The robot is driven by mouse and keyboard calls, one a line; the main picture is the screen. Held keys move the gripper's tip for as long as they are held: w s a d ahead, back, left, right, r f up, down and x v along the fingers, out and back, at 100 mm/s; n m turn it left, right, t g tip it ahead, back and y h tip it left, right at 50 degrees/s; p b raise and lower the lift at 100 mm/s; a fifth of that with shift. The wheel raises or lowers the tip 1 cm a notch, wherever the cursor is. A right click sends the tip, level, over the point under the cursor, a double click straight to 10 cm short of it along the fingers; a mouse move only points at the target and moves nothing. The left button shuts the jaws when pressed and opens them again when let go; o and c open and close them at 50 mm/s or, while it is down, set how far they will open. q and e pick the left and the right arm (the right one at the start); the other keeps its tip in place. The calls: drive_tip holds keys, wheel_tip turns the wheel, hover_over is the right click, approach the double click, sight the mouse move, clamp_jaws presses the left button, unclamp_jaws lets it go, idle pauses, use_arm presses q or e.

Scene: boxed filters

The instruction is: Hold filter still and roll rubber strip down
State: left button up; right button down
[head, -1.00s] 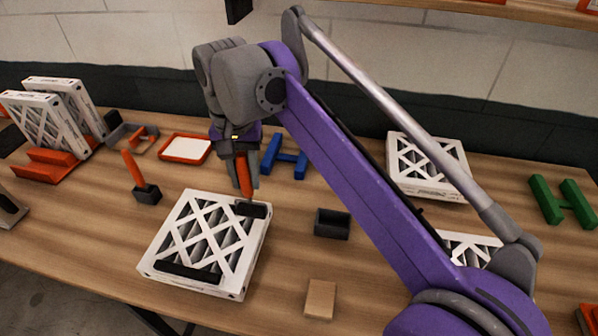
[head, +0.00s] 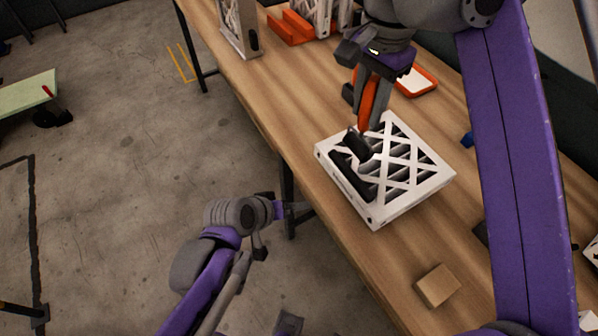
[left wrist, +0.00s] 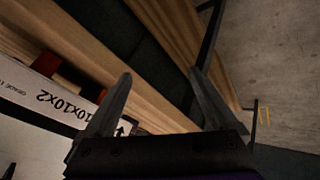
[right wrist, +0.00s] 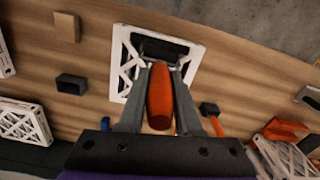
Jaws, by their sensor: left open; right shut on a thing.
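The white-framed filter (head: 425,185) lies flat near the table's edge in the head view, its lattice facing up. A black rubber strip (head: 350,178) lies along its left side. My right gripper (head: 370,100) is shut on the orange handle of a roller (head: 366,112). The black roller head is over the strip's upper end; I cannot tell if it touches. The roller (right wrist: 160,95) and filter (right wrist: 125,60) also show in the right wrist view. My left gripper (head: 292,212) is open and empty, beside the table edge, left of the filter. A filter's printed side (left wrist: 45,95) shows left of its fingers (left wrist: 159,76).
A tan block (head: 437,285) lies on the table below the filter. Upright filters (head: 238,25) and a red-rimmed tray (head: 418,82) are at the back. Open floor lies left.

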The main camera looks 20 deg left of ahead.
use_arm(q)
drive_tip(key=w+a+n+t, duration=0.1)
drive_tip(key=w+n, duration=0.1)
drive_tip(key=w+a+r+n+t+h, duration=0.1)
drive_tip(key=w+n+t, duration=0.1)
drive_tip(key=w+a+n+t, duration=0.1)
drive_tip(key=w+n+t, duration=0.1)
drive_tip(key=shift+w+r+n+h, duration=0.1)
drive_tip(key=shift+r+n+h, duration=0.2)
drive_tip(key=shift+r, duration=0.05)
drive_tip(key=n+t+h, duration=0.2)
drive_tip(key=t, duration=0.3)
approach(328, 147)
drive_tip(key=f, duration=0.2)
drive_tip(key=x, duration=1.1)
drive_tip(key=shift+w+a+f, duration=0.15)
drive_tip(key=shift+w+a, duration=0.15)
drive_tip(key=shift+w, duration=0.1)
clamp_jaws()
